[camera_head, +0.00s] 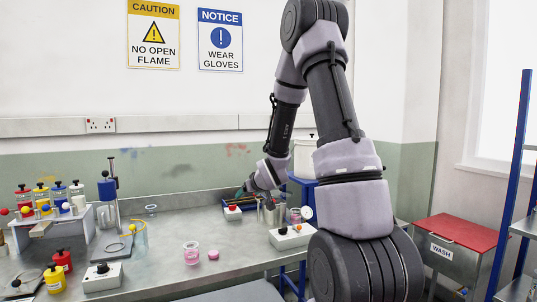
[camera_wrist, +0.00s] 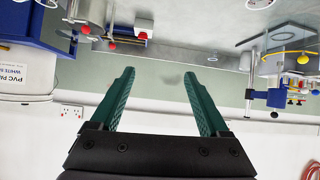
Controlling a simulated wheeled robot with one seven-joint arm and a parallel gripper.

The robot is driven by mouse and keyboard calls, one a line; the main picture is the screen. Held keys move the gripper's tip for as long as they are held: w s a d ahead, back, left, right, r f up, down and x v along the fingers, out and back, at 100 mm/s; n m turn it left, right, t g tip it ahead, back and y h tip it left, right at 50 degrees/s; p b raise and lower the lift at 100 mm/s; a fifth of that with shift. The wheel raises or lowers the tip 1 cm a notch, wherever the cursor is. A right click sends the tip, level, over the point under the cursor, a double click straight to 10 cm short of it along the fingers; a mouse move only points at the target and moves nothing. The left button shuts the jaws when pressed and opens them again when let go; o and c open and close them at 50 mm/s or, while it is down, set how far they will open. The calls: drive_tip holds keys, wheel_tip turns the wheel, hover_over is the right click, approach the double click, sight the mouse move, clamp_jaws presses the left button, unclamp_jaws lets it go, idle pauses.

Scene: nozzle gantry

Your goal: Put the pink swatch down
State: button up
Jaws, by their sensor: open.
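My gripper (camera_wrist: 158,73) shows in the wrist view with its two green fingers wide apart and nothing between them. In the head view the gripper (camera_head: 243,192) is small and partly hidden, low over the back of the bench near a blue tray (camera_head: 228,203). I cannot pick out a pink swatch for certain in either view. A small pink round piece (camera_head: 213,254) lies on the grey bench (camera_head: 160,275), beside a clear cup with pink contents (camera_head: 191,254). My gripper is well behind both and apart from them.
A white box with a red knob (camera_head: 233,213) stands by the tray. Another white control box (camera_head: 292,236) is to the right. Several colored bottles (camera_head: 60,195) and a stand (camera_head: 107,195) fill the left. Bench around the cup is clear. A red-lidded wash bin (camera_head: 455,240) stands right.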

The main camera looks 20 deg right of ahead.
drive_tip(key=s+r+m+g+h, duration=0.1)
drive_tip(key=s+r+m, duration=0.1)
drive_tip(key=s+r, duration=0.75)
drive_tip(key=s+a+r+m+g+y, duration=0.1)
drive_tip(key=s+a+r, duration=0.1)
drive_tip(key=s, duration=0.5)
drive_tip(key=s+a+r+m+g, duration=0.1)
drive_tip(key=s+a+r, duration=0.1)
drive_tip(key=s+r, duration=0.3)
drive_tip(key=s+a+r+m+g+y, duration=0.1)
drive_tip(key=s+a+r, duration=0.1)
drive_tip(key=s, duration=0.9)
drive_tip(key=shift+s+a+r+g+y, duration=0.2)
drive_tip(key=shift+a+r+g+y, duration=0.1)
drive_tip(key=shift+r, duration=0.35)
drive_tip(key=shift+d, duration=0.1)
